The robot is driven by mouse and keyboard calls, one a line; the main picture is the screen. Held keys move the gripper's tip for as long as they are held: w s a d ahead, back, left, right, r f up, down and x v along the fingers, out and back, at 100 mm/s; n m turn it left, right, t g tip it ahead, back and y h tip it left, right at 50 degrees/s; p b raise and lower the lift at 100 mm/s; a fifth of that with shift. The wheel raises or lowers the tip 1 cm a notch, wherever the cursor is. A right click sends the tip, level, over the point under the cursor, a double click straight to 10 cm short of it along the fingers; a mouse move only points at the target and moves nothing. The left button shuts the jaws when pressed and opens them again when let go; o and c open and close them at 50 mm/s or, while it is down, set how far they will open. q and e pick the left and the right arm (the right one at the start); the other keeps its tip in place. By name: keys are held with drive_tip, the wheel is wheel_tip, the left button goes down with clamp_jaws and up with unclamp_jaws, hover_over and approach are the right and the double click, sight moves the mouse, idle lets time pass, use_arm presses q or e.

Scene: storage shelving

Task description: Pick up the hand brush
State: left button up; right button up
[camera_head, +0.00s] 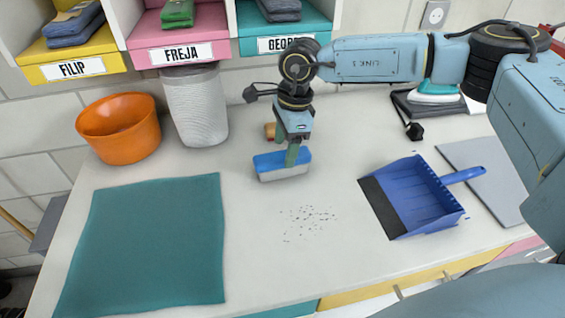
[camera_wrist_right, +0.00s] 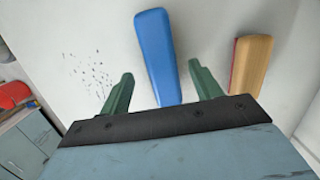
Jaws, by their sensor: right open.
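The hand brush (camera_head: 268,163) has a blue top and pale bristles and lies on the white counter. My right gripper (camera_head: 292,155) points down over the brush in the head view. In the right wrist view the long blue brush (camera_wrist_right: 157,50) lies between the two green fingers of the right gripper (camera_wrist_right: 160,69). The fingers are open, with a gap showing on each side of the brush. Whether they touch it or how deep they reach is unclear. My left gripper is not in view.
A wooden-and-red object (camera_wrist_right: 252,66) lies close beside the brush. A blue dustpan (camera_head: 415,195) lies to the right, dark crumbs (camera_head: 308,221) in front. An orange bowl (camera_head: 118,135), white basket (camera_head: 195,108) and teal cloth (camera_head: 150,240) are left. Labelled bins (camera_head: 180,52) stand behind.

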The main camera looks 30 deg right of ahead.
sight(283, 154)
drive_tip(key=f, duration=0.3)
drive_tip(key=shift+w+a+f, duration=0.15)
drive_tip(key=shift+a+f, duration=0.05)
drive_tip(key=shift+a, duration=0.05)
drive_tip(key=shift+c, duration=0.2)
drive_tip(key=c, duration=1.1)
drive_tip(key=shift+r, duration=5.05)
